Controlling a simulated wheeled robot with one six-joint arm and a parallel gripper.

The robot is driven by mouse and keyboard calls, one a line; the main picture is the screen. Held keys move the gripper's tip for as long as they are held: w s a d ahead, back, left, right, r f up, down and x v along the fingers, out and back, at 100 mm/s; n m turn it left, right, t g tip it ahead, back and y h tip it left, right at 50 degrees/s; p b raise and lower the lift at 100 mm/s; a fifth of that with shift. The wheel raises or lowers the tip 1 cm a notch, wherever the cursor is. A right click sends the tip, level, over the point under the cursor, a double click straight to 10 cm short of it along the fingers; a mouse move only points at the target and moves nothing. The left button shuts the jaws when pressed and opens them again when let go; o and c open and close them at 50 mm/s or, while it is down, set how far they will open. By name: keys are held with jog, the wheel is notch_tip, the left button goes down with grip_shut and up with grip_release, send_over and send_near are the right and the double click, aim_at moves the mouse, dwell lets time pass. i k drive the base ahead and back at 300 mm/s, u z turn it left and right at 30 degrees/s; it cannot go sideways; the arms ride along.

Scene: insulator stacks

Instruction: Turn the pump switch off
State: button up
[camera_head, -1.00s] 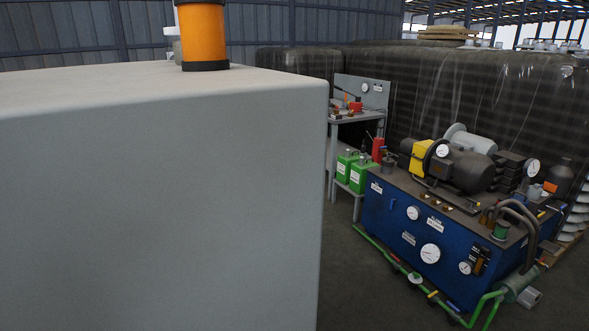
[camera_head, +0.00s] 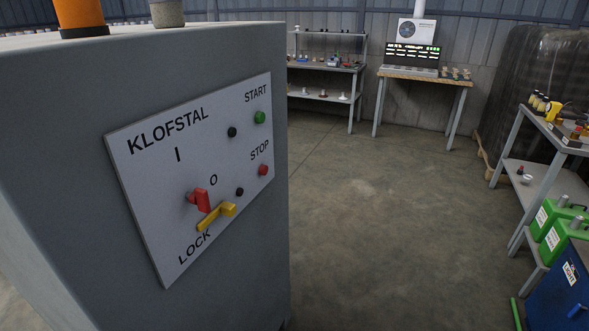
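A grey cabinet (camera_head: 60,130) fills the left of the head view. Its light panel (camera_head: 160,170) reads KLOFSTAL, with I, O, START, STOP and LOCK markings. A red rotary switch handle (camera_head: 202,200) sits between the I and O marks; I cannot tell for sure which mark it points to. A yellow lever (camera_head: 216,216) lies just below it, near LOCK, close to or touching the red handle. A green button (camera_head: 260,117) is under START and a red button (camera_head: 263,170) under STOP. My gripper is not in view.
An orange lamp (camera_head: 80,14) stands on the cabinet top. Concrete floor (camera_head: 390,200) is open to the right. Workbenches (camera_head: 425,78) stand along the back wall. A shelf table (camera_head: 540,175), green cans (camera_head: 560,225) and a blue unit (camera_head: 560,290) are at the right edge.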

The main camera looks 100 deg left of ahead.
aim_at(200, 198)
jog(key=i, duration=0.35)
jog(key=u, duration=3.45)
jog(key=k, duration=0.4)
jog(key=z, duration=1.95)
jog(key=i, duration=1.05)
jog(key=u, duration=0.7)
